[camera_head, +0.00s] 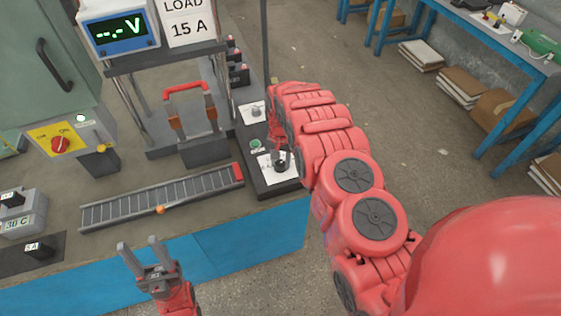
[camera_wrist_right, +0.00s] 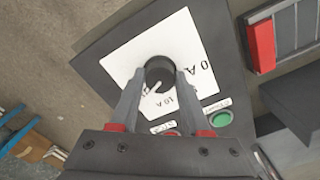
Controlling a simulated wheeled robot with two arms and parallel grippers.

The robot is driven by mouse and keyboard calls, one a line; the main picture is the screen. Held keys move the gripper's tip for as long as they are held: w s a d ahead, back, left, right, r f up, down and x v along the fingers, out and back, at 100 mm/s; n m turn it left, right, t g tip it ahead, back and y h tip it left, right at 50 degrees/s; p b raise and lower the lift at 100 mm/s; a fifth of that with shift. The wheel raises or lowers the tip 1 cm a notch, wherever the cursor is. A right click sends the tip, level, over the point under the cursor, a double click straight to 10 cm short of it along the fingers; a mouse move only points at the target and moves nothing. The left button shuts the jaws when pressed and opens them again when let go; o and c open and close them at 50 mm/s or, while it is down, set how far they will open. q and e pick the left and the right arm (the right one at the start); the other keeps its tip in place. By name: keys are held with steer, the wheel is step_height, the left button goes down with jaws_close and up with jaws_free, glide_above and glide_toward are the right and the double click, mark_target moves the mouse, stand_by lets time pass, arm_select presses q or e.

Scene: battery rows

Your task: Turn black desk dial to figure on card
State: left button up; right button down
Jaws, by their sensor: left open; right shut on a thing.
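The card (camera_head: 186,27) reads LOAD 15 A and stands at the top of the head view. The black dial (camera_wrist_right: 158,70) sits on a white scale plate (camera_wrist_right: 116,66) on the desk's black panel; it also shows in the head view (camera_head: 281,163). My right gripper (camera_wrist_right: 160,80) is shut on the dial, one finger on each side. A white pointer mark on it points to the lower left in the right wrist view. Beside it, 10 A and a label ending in 0 A are legible; other markings are hidden. My left gripper (camera_head: 139,243) is open and empty in front of the bench.
A green button (camera_wrist_right: 220,119) sits beside the dial. A smaller knob (camera_head: 256,112) is further back. A meter (camera_head: 122,29) shows dashes and V. A red-handled switch (camera_head: 187,88), a long slotted rail (camera_head: 160,200) and a red-yellow rotary switch (camera_head: 60,145) occupy the bench.

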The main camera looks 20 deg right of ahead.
mark_target(280, 162)
steer(key=shift+c, duration=1.9)
jaws_free()
steer(key=shift+r, duration=0.75)
step_height(280, 162, up, 4)
steer(key=shift+w+b, duration=0.15)
steer(key=shift+b, duration=0.7)
step_height(280, 162, up, 12)
steer(key=p, duration=1)
